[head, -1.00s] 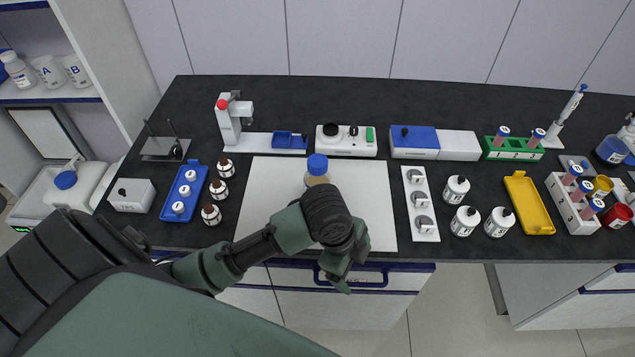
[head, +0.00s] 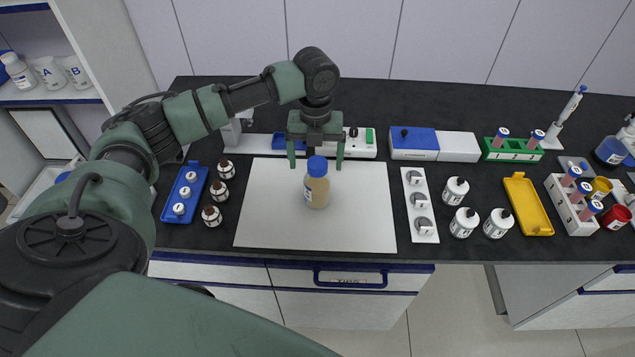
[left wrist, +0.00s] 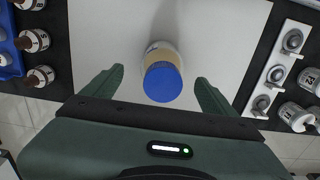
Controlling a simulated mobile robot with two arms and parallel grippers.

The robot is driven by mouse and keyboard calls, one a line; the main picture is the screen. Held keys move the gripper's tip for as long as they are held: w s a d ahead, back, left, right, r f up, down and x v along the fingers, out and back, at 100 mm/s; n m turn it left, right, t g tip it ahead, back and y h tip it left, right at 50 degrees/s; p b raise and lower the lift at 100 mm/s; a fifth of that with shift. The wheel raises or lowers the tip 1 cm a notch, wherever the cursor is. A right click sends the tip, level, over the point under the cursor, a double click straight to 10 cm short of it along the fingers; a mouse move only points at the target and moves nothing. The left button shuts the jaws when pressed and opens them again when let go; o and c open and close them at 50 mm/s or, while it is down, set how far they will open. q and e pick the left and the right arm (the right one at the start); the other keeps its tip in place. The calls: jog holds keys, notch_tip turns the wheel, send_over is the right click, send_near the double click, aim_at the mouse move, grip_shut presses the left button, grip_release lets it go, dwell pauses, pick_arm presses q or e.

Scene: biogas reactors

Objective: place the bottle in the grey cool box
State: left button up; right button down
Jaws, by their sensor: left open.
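The bottle (head: 317,192) has a blue cap and tan contents, and stands upright on the white mat (head: 265,215). My left gripper (head: 316,162) points down, open and empty, with its fingers to either side of the blue cap in the head view. In the left wrist view the bottle (left wrist: 162,82) shows between the fingertips (left wrist: 160,75), with gaps on both sides. I cannot make out a grey cool box for certain in these frames. My right gripper is not in view.
Small brown bottles (head: 212,216) and a blue tray (head: 184,192) stand left of the mat. A grey-knobbed strip (head: 421,205), white bottles (head: 464,222) and a yellow tray (head: 528,204) stand right. A blue-and-white box (head: 414,142) is behind.

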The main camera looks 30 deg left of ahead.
aim_at(317, 183)
pick_arm(q)
jog(key=f, duration=0.1)
jog(key=f+p, duration=0.1)
jog(key=f, duration=0.1)
jog(key=shift+d+f, duration=0.25)
jog(key=shift+f, duration=0.6)
grip_shut()
